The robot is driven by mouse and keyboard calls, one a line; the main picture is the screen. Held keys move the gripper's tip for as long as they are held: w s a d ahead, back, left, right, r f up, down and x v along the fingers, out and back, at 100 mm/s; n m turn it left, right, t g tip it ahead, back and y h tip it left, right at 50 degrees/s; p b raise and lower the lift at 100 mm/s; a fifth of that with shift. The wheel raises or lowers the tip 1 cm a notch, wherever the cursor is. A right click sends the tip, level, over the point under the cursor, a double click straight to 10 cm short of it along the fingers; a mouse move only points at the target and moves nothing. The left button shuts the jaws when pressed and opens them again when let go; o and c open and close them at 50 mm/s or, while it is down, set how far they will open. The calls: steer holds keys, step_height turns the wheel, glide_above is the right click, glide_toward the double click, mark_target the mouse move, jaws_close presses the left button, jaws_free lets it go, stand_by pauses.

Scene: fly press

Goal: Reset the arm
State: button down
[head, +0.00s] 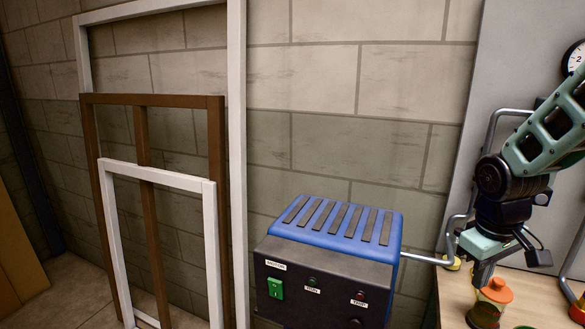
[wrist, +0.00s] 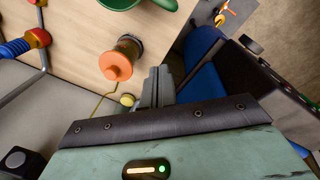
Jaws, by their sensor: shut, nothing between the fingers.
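My arm comes in from the right edge of the head view, with its green and black links bent downward. My gripper (head: 481,274) points down over the wooden worktop, to the right of the blue and black machine box. In the wrist view my gripper (wrist: 156,84) shows its two grey fingers together, with nothing between them. An orange-lidded jar (head: 490,308) stands close to the fingers in the head view. The orange lid (wrist: 116,60) is up and left of the fingertips in the wrist view, apart from them.
The machine box (head: 331,262) has a green switch and a grey bar on its right, passing near my gripper. A yellow knob (wrist: 128,100) is beside my fingers. A green bowl (wrist: 125,3) and a blue coil (wrist: 14,48) are nearby. Empty frames (head: 216,150) lean at the left.

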steer(key=s+a+r+n+y, duration=0.1)
steer(key=s+a+n, duration=0.1)
steer(key=s+a, duration=0.8)
steer(key=s+a+r+n, duration=0.1)
steer(key=s+a+n, duration=0.1)
steer(key=s+a, duration=0.8)
steer(key=shift+s+a+r+g+y, duration=0.3)
steer(key=shift+g+y, duration=0.1)
